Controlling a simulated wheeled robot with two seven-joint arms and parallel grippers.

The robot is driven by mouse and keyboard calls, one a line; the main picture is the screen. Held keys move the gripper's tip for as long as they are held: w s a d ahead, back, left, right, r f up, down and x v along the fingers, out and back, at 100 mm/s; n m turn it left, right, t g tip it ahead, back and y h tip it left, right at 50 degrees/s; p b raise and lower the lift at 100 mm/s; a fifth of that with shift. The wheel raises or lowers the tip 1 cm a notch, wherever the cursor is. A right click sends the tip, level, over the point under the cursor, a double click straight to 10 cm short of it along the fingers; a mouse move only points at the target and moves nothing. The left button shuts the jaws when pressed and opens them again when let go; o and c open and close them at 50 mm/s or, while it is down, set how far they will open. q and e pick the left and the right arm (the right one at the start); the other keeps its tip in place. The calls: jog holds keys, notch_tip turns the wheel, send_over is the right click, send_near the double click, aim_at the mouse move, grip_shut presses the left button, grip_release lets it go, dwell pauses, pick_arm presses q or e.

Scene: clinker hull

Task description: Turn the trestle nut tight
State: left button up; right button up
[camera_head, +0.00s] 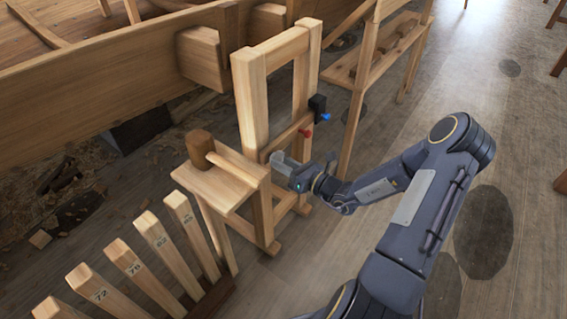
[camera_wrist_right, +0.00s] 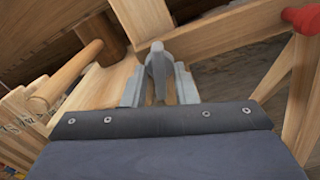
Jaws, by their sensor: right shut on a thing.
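The wooden trestle (camera_head: 248,95) stands upright beside the hull, with a crossbar low in its frame. My right gripper (camera_head: 283,165) is at the trestle's lower front, just below a red knob (camera_head: 305,132). In the right wrist view, my right gripper (camera_wrist_right: 158,92) has its two grey fingers on either side of a grey, round-topped piece, which looks like the trestle nut (camera_wrist_right: 157,60). The gripper is shut on it. In the head view the fingers hide the nut. How tight it sits cannot be told. My left gripper is not in view.
A wooden mallet (camera_head: 200,148) lies on a small stand (camera_head: 215,188) left of the gripper. Several numbered wooden posts (camera_head: 165,248) stand at lower left. A blue knob on a black block (camera_head: 317,105) is right of the trestle.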

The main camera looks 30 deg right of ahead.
jog(key=shift+r+m+p, duration=0.1)
jog(key=shift+m+p, duration=4.9)
jog(key=shift+p, duration=0.05)
jog(key=o, duration=0.7)
jog(key=shift+c, duration=0.2)
jog(key=shift+s, duration=0.15)
